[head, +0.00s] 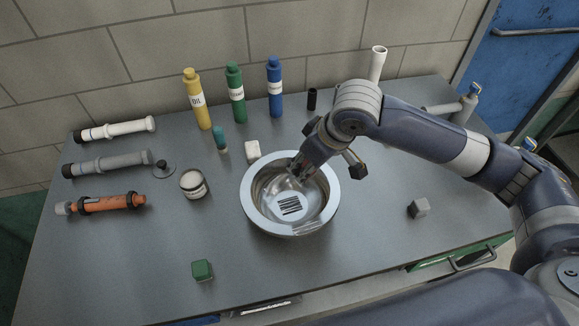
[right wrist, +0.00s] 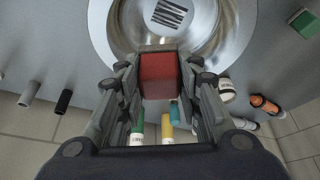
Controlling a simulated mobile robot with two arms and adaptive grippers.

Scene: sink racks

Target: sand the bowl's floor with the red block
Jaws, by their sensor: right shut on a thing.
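The shiny metal bowl (head: 251,208) stands near the middle of the grey table. My right gripper (head: 299,172) reaches down into the back of the bowl. In the right wrist view it is shut on the red block (right wrist: 160,76), which sits between its fingers over the bowl (right wrist: 112,28). The block is hidden in the head view. I cannot tell whether it touches the bowl's floor. My left gripper is not in view.
Yellow (head: 198,100), green (head: 236,92) and blue (head: 275,88) bottles line the back. The table front is mostly clear.

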